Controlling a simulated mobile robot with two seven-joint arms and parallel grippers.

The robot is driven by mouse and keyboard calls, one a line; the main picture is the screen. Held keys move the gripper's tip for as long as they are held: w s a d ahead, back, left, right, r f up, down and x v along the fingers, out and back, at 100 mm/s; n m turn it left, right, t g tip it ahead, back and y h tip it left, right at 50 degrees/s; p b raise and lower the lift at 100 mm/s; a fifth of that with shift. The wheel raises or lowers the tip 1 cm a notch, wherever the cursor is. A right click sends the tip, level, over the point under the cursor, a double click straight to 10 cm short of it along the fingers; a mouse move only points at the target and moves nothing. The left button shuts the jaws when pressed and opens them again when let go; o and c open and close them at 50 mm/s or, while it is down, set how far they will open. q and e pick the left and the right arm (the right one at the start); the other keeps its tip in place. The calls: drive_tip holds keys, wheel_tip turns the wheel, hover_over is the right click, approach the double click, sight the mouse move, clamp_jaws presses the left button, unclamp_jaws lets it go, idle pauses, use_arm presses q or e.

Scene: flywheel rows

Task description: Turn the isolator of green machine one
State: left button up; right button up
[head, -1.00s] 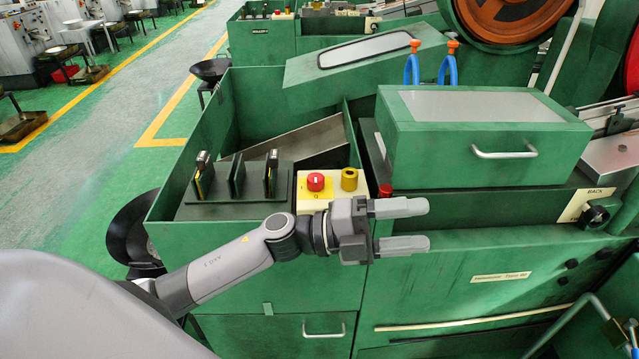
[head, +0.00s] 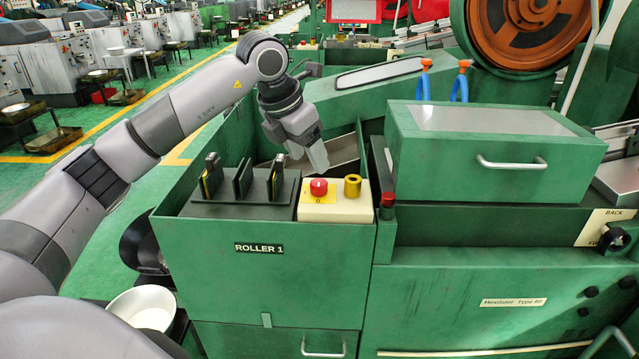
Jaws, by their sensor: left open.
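The green machine (head: 270,285) carries a "ROLLER 1" label on its front. A cream control box (head: 338,212) on its top edge bears a red button (head: 318,187) on a yellow plate and a brass-yellow knob (head: 352,186). A black rotary knob (head: 614,240) sits beside a "BACK" plate at the right. No control is marked as the isolator that I can read. My left gripper (head: 308,153) points downward, open and empty, above and just behind the control box, apart from the button and knob. My right gripper is not in view.
Black upright plates (head: 241,182) stand left of the control box. A green box with a handle (head: 495,150) is to the right. A small red knob (head: 388,199) is beside the control box. A white bowl (head: 145,308) is at lower left.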

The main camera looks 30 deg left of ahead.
sight(318, 182)
use_arm(q)
drive_tip(key=shift+x, duration=3.5)
drive_tip(key=shift+a, duration=0.15)
drive_tip(key=c, duration=1)
